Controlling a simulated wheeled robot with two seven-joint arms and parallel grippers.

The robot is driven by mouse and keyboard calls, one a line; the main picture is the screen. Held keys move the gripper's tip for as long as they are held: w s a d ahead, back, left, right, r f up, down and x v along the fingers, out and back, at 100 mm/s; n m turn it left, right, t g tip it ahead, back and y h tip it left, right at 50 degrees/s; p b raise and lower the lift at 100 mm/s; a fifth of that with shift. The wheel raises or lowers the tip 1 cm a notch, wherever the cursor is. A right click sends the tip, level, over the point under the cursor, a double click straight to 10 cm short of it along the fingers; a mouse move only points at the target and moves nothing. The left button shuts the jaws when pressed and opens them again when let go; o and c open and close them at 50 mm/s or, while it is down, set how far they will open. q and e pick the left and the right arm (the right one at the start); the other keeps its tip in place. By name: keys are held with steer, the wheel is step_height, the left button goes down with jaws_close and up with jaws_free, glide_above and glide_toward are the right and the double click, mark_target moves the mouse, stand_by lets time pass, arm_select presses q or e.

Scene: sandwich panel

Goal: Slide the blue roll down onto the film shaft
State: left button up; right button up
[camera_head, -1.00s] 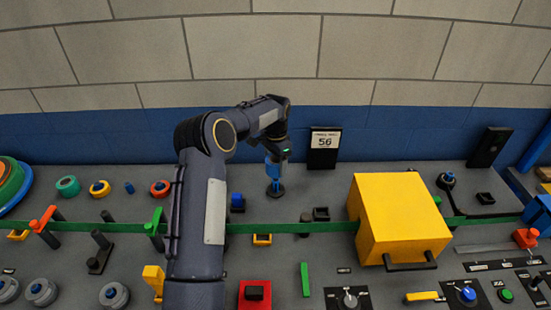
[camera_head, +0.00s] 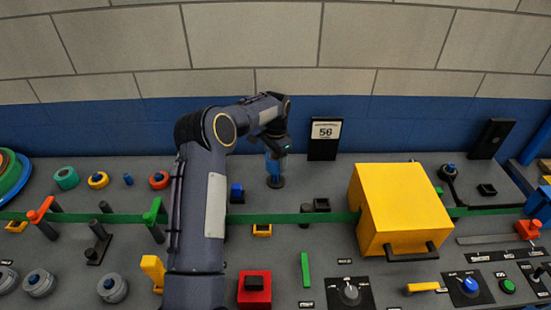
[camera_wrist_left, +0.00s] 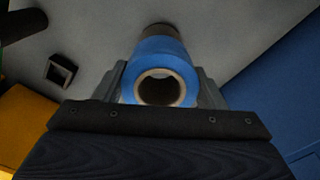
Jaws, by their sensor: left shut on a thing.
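The blue roll (camera_head: 273,167) is upright under my left gripper (camera_head: 276,150) near the back of the panel. A dark round base (camera_head: 276,182) sits directly below it. In the left wrist view, the fingers of my left gripper (camera_wrist_left: 162,82) are shut on either side of the blue roll (camera_wrist_left: 158,50). Its pale hollow core faces the camera, and a dark cylinder (camera_wrist_left: 162,32) shows beyond its far end. The film shaft inside the roll cannot be made out. My right gripper is not in view.
A yellow box (camera_head: 402,208) stands to the right. A green strip (camera_head: 290,218) crosses the panel in front of the roll. A black stand with a "56" card (camera_head: 324,140) is behind right.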

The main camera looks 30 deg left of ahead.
arm_select(q)
steer(key=shift+f+b, duration=0.3)
steer(key=shift+f, duration=0.15)
steer(key=shift+f+b, duration=0.3)
steer(key=shift+f, duration=0.25)
steer(key=shift+f, duration=0.1)
